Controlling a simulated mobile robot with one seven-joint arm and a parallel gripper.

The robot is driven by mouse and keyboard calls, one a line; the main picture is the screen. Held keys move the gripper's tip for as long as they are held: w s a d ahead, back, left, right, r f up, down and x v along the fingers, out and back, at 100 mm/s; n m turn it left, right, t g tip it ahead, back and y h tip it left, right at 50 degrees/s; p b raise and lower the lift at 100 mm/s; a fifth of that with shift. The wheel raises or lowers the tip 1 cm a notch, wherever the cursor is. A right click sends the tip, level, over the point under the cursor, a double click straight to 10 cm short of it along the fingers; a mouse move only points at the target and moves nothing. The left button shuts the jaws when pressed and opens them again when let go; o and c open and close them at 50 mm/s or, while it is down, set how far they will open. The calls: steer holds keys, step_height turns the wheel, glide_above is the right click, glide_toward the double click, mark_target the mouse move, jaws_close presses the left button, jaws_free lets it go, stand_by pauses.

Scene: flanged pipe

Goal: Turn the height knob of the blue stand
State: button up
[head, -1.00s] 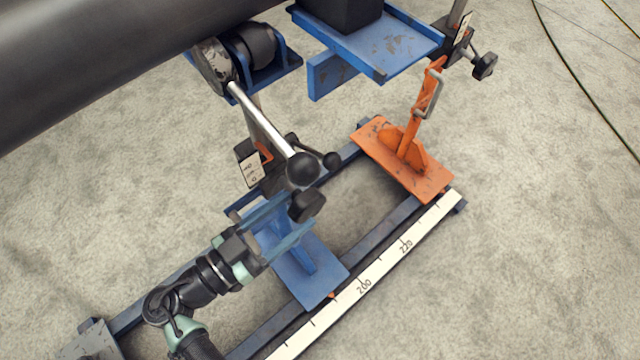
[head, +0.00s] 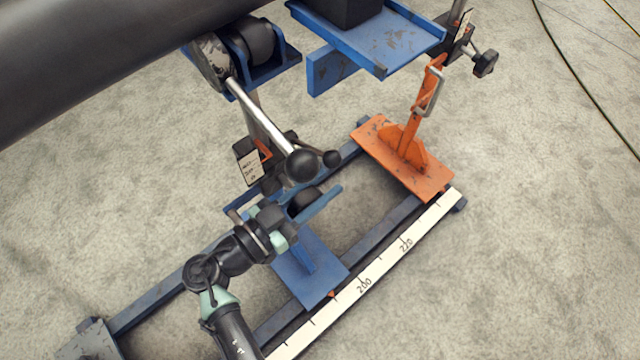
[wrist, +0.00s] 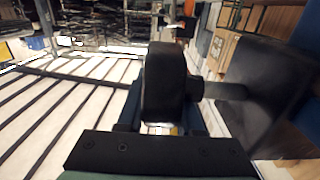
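The blue stand has a blue foot (head: 310,270) on the rail frame. A black knob (head: 305,200) sticks out from its column, below a metal lever with a black ball end (head: 303,166). My gripper (head: 292,212) is at this knob in the head view, one long blue finger reaching past its lower right side. In the wrist view the knob (wrist: 165,85) fills the middle, its stem running right to a dark block. My blue fingers (wrist: 163,122) stand apart on either side of the knob's lower end. Contact is not clear. The far finger is mostly hidden in the head view.
An orange stand (head: 405,160) stands on the same rails to the right, with its own black knob (head: 485,64). A large dark pipe (head: 110,60) lies above at the left. A ruler (head: 375,275) runs along the front rail. Lever and ball hang close above my gripper.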

jaws_close()
steer(key=shift+f+b, duration=0.2)
steer(key=shift+b, duration=0.7)
